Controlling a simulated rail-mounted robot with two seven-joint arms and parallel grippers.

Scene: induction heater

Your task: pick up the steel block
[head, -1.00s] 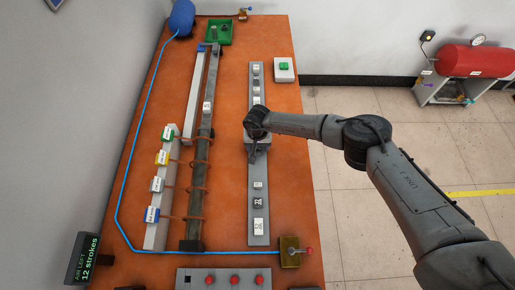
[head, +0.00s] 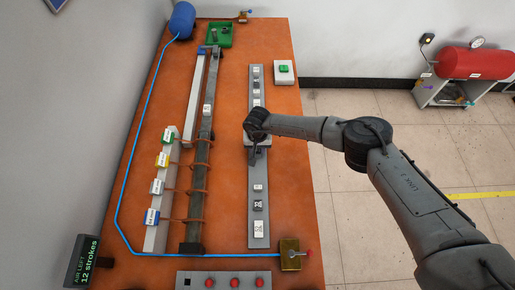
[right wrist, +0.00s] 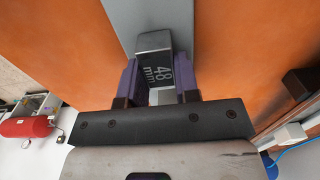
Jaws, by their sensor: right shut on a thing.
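The steel block (right wrist: 154,42), a grey metal piece with a dark face marked "48 mm", sits between the purple fingers of my right gripper (right wrist: 157,72) in the right wrist view. The fingers are shut on its two sides. Behind it is the long grey rail (right wrist: 126,12). In the head view my right gripper (head: 256,155) points down over the middle of the grey rail (head: 258,175). There the wrist hides most of the block, and I cannot tell whether it touches the rail. My left gripper is not in view.
Several labelled blocks stand on the rail before and behind the gripper. To the left, a dark bar (head: 198,175) runs through copper coils. A green tray (head: 219,34) is at the back.

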